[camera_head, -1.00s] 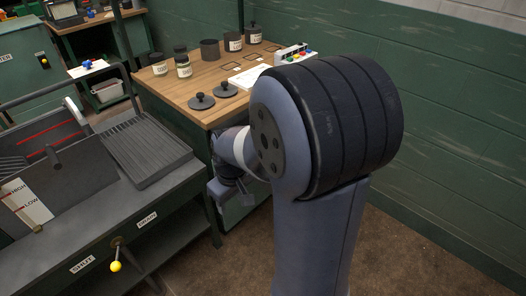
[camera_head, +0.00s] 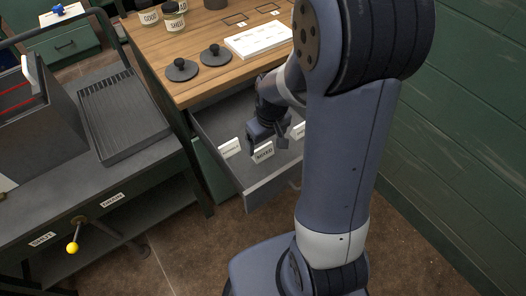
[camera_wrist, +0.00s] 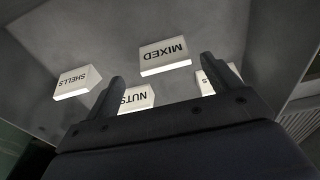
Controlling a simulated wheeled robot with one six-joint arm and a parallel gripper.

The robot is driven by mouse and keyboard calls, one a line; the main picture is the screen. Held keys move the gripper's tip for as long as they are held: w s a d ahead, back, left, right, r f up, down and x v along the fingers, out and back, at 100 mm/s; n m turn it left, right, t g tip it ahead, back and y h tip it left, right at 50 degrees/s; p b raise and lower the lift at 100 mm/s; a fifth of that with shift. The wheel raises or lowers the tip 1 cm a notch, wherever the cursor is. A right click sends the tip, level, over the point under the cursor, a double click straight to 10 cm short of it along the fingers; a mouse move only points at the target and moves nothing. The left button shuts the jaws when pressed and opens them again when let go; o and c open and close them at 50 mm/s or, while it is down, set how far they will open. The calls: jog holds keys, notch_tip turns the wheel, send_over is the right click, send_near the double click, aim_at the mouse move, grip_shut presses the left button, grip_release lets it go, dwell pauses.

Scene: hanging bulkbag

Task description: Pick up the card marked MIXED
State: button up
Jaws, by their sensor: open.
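The white card marked MIXED (camera_head: 264,153) stands in an open grey drawer (camera_head: 262,194), near its front. In the wrist view, the MIXED card (camera_wrist: 164,55) lies just beyond the gap between my fingertips, its lettering upside down. My gripper (camera_wrist: 161,66) is open, with nothing between its fingers. In the head view, my gripper (camera_head: 272,137) is over the drawer beside the MIXED card; its fingertips are hard to make out. The SHELLS card (camera_wrist: 74,82) lies to the left.
Another card (camera_wrist: 207,79), mostly hidden by the right finger, shows part of its lettering. The wooden bench top (camera_head: 196,92) above the drawer holds two dark lids (camera_head: 215,55), labelled jars (camera_head: 173,18) and a white panel (camera_head: 258,40). A grooved tray (camera_head: 122,112) stands to the left.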

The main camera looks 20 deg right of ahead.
aim_at(263, 147)
jog(key=f, duration=0.5)
jog(key=shift+w+a+b, duration=0.3)
jog(key=shift+w+a, duration=0.05)
jog(key=shift+a, duration=0.05)
jog(key=c, duration=1)
